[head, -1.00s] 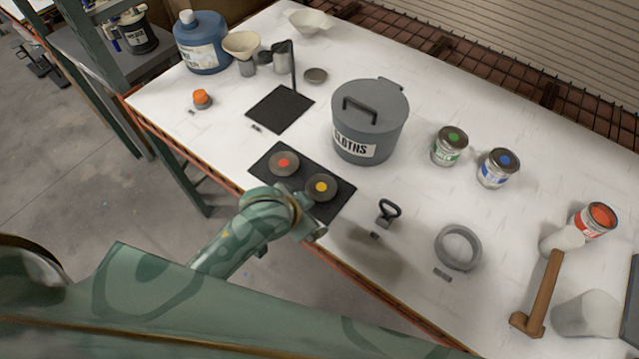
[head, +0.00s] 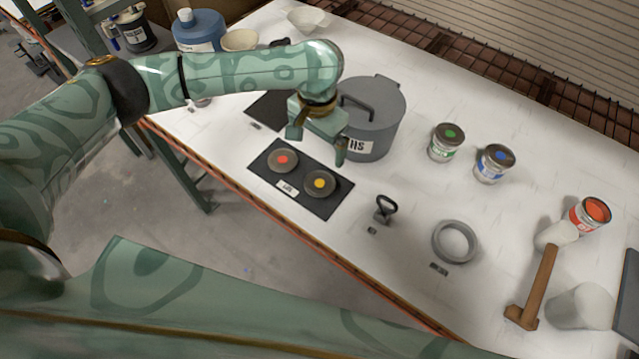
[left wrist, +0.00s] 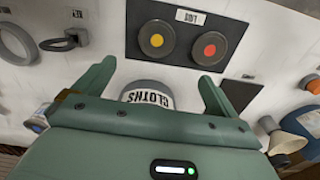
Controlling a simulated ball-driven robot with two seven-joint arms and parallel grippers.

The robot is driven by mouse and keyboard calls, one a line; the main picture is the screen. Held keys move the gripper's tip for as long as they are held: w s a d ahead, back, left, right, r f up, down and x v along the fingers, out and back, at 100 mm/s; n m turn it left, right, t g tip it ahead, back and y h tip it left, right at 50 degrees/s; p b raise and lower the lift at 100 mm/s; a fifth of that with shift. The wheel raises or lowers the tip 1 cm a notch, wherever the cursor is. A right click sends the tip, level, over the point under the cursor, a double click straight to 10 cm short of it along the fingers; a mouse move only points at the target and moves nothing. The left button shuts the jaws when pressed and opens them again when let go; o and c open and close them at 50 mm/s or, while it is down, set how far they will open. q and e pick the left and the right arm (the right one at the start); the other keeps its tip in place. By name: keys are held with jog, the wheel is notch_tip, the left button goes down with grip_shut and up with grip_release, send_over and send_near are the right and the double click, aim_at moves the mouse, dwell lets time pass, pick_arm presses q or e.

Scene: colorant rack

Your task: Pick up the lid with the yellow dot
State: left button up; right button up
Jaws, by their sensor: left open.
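The lid with the yellow dot (head: 312,190) lies on the black mat (head: 322,208), beside the lid with the red dot (head: 275,167). In the left wrist view the yellow-dot lid (left wrist: 148,47) is at the upper middle, left of the red-dot lid (left wrist: 198,54). My left gripper (head: 317,151) is open and empty, above and behind the two lids in the head view, in front of the grey pot. Its two fingers also show in the left wrist view (left wrist: 152,80), apart from the lids. My right gripper does not show.
The grey CLOTHS pot (head: 385,118) stands close behind my left gripper. A green-dot can (head: 446,150) and a blue-dot can (head: 493,170) stand to the right. A black-handled tool (head: 385,213) and a grey ring (head: 435,244) lie right of the mat.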

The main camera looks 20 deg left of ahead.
pick_arm(q)
jog(key=b, duration=0.2)
send_over(320, 183)
jog(key=f, duration=0.8)
jog(key=shift+w+a+f, duration=0.1)
jog(key=shift+a+f, duration=0.15)
jog(key=f+b, duration=0.2)
jog(key=f, duration=0.3)
jog(key=shift+d+f, duration=0.2)
jog(key=shift+c, duration=0.4)
jog(key=shift+r, duration=0.1)
jog(key=c, duration=1)
